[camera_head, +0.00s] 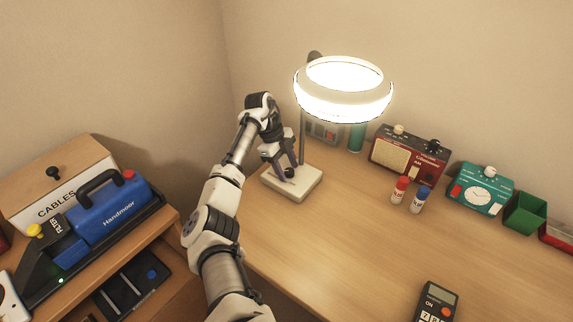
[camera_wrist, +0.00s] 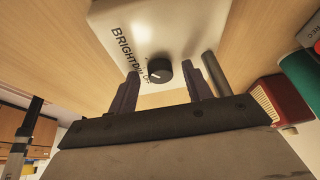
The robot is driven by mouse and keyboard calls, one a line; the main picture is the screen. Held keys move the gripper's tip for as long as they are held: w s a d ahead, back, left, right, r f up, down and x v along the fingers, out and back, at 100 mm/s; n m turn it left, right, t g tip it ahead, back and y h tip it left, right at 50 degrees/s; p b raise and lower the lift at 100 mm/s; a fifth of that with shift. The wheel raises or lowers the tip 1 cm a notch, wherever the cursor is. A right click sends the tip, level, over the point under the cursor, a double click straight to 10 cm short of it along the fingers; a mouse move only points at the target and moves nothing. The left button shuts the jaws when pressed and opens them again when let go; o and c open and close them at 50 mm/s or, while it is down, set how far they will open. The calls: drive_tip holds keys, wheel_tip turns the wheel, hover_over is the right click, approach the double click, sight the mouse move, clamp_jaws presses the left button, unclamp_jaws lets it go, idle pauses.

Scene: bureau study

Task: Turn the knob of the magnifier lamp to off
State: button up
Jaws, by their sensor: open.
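The magnifier lamp's ring head (camera_head: 343,108) glows brightly on its stem above the desk. Its pale base (camera_head: 303,188) stands on the desk, and it also fills the top of the wrist view (camera_wrist: 190,25). The black knob (camera_wrist: 159,71) sits on the base beside the printed words BRIGHT, DIM and OFF. Its white mark faces the lettering on the left, but I cannot tell exactly which word. My gripper (camera_head: 287,165) is open over the base. In the wrist view its two fingers (camera_wrist: 164,80) stand apart on either side of the knob; contact is not clear.
The lamp stem (camera_wrist: 211,70) rises close to the right finger. A red radio (camera_head: 408,160), a teal timer (camera_head: 482,190), two glue bottles and a green bin stand to the right. A calculator (camera_head: 436,302) lies in front. The middle of the desk is clear.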

drive_tip(key=c, duration=1)
drive_tip(key=shift+n, duration=0.5)
drive_tip(key=n, duration=0.1)
drive_tip(key=n+t+p, duration=0.1)
drive_tip(key=n, duration=0.1)
drive_tip(key=shift+s+r+n+t+h+p, duration=0.1)
drive_tip(key=shift+s+n+t+h+p, duration=0.2)
drive_tip(key=shift+n+t+p, duration=0.1)
drive_tip(key=n+t+p, duration=0.2)
drive_tip(key=n, duration=0.3)
drive_tip(key=shift+s, duration=0.15)
drive_tip(key=n+t+p, duration=0.1)
drive_tip(key=n, duration=0.2)
drive_tip(key=n+t+y+p, duration=0.1)
drive_tip(key=n, duration=0.1)
drive_tip(key=shift+s+d+n+y, duration=0.2)
drive_tip(key=shift+n+y, duration=0.1)
drive_tip(key=shift+n, duration=0.1)
drive_tip(key=n, duration=0.2)
drive_tip(key=n+y+p, duration=0.1)
drive_tip(key=n, duration=0.1)
drive_tip(key=shift+d+t+y, duration=0.1)
drive_tip(key=shift+t+y, duration=0.2)
drive_tip(key=shift+t, duration=0.1)
drive_tip(key=shift+n, duration=0.3)
